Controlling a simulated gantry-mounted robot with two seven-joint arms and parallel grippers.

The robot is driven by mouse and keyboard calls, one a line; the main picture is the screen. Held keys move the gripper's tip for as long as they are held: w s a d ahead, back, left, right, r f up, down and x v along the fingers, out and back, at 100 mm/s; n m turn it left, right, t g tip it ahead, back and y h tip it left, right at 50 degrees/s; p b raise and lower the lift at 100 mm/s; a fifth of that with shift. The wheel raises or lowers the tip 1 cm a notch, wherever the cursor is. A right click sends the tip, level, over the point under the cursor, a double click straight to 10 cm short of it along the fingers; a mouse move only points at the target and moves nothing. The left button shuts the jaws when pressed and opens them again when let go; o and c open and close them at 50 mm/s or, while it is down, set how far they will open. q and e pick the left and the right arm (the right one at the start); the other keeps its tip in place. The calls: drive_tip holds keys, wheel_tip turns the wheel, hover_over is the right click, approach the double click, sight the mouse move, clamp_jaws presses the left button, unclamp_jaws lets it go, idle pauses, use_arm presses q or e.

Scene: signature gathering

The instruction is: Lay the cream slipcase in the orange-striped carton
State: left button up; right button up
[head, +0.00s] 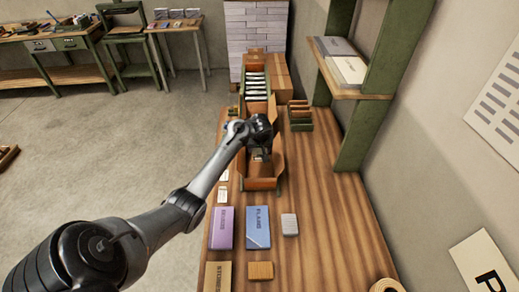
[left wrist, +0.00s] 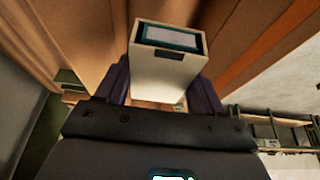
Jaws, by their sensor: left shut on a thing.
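My left gripper (head: 259,152) is over an open orange-brown carton (head: 264,184) with its flaps spread, on the wooden table. In the left wrist view, the gripper (left wrist: 163,80) is shut on the cream slipcase (left wrist: 166,75), with one dark finger on each side. The slipcase's end towards the camera shows a dark teal edge around a pale panel. In the head view my gripper mostly hides the slipcase and part of the carton. My right gripper is not in view.
A purple book (head: 222,228), a blue book (head: 258,228), a grey box (head: 289,225) and a small tan block (head: 261,270) lie nearer on the table. Behind the carton stands a row of white items (head: 256,85). A green-framed shelf (head: 352,92) rises at the right.

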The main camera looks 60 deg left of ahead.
use_arm(q)
wheel_tip(320, 180, down, 3)
drive_tip(key=shift+b, duration=1.2)
drive_tip(key=b, duration=0.3)
approach(259, 169)
drive_tip(key=shift+w+x, duration=0.2)
drive_tip(key=shift+x, duration=2.35)
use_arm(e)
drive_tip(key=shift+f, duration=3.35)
use_arm(q)
drive_tip(key=shift+a+f+b, duration=0.15)
drive_tip(key=shift+f+b, duration=0.3)
drive_tip(key=shift+f, duration=0.1)
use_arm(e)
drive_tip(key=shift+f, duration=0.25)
use_arm(q)
drive_tip(key=o, duration=1.1)
wheel_tip(259, 169, up, 17)
drive_tip(key=p, duration=1.9)
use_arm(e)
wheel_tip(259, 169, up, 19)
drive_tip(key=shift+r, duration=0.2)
